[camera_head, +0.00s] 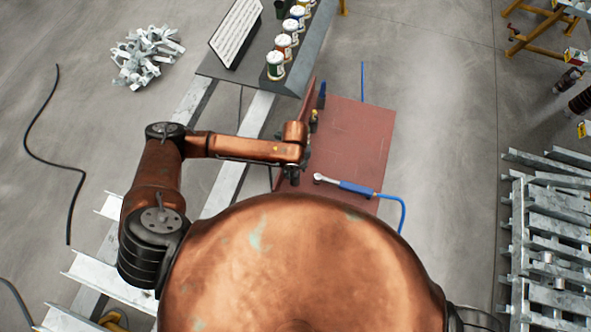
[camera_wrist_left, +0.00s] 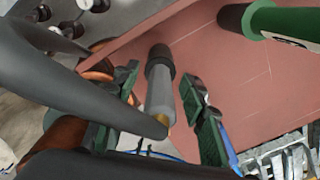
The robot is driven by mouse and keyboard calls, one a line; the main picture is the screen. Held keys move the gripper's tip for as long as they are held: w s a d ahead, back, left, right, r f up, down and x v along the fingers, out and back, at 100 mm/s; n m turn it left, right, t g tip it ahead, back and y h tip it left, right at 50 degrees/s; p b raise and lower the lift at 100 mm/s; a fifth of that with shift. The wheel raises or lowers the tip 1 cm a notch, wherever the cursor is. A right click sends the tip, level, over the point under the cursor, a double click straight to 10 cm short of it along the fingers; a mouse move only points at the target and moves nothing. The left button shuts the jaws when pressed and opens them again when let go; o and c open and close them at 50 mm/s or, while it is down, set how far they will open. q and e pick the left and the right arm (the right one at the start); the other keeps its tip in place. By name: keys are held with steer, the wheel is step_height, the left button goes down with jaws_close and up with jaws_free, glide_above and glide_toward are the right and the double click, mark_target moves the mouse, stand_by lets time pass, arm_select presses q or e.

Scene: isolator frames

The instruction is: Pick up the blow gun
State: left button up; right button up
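My left gripper (camera_head: 293,176) is at the left edge of a red work surface (camera_head: 365,125), beside an upright red panel (camera_head: 307,100). In the left wrist view its green-padded fingers (camera_wrist_left: 167,105) are apart. A grey cylinder (camera_wrist_left: 160,92) with a black collar and brass end lies between them, with visible gaps; I cannot tell if it is the blow gun. A blue-handled tool with a silver head (camera_head: 357,188) lies at the surface's near edge, right of the gripper, on a blue hose (camera_head: 403,213). A dark blue item (camera_head: 322,92) is by the panel. My right gripper is out of view.
A green cylinder (camera_wrist_left: 285,22) is close to the left gripper's right. A grey bench (camera_head: 312,50) with several cans and a white sign (camera_head: 236,33) stands behind. Metal parts (camera_head: 147,55) and a black cable (camera_head: 50,160) lie left.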

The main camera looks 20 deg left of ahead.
arm_select(q)
steer(key=shift+c, duration=0.4)
jaws_close()
